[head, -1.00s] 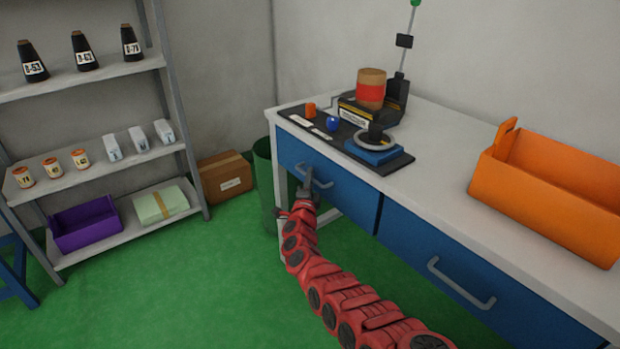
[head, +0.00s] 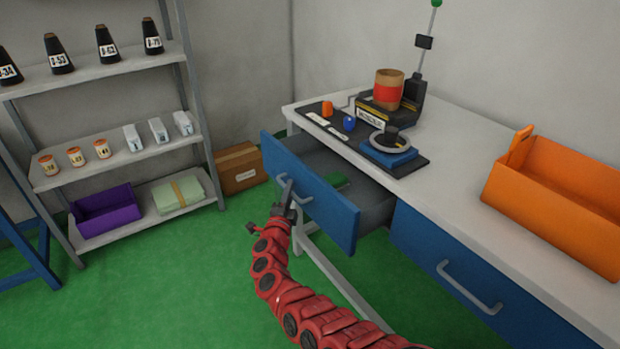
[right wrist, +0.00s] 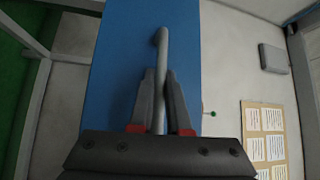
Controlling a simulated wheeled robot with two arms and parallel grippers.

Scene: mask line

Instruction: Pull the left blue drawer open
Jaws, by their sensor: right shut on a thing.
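My right gripper (head: 287,195) is at the grey bar handle (head: 305,198) on the drawer front. In the right wrist view the two fingers (right wrist: 160,105) lie on either side of the handle (right wrist: 163,50), shut on it, with the blue drawer front (right wrist: 120,60) behind. The right blue drawer (head: 450,265) is closed. My left gripper is not in view.
The workbench top (head: 455,140) holds an orange bin (head: 560,205), a dark tray with small items, and a brown-red spool (head: 389,88). A grey shelf rack (head: 110,150) stands at the left. A cardboard box (head: 238,168) is on the floor. Green floor (head: 190,280) lies clear in front.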

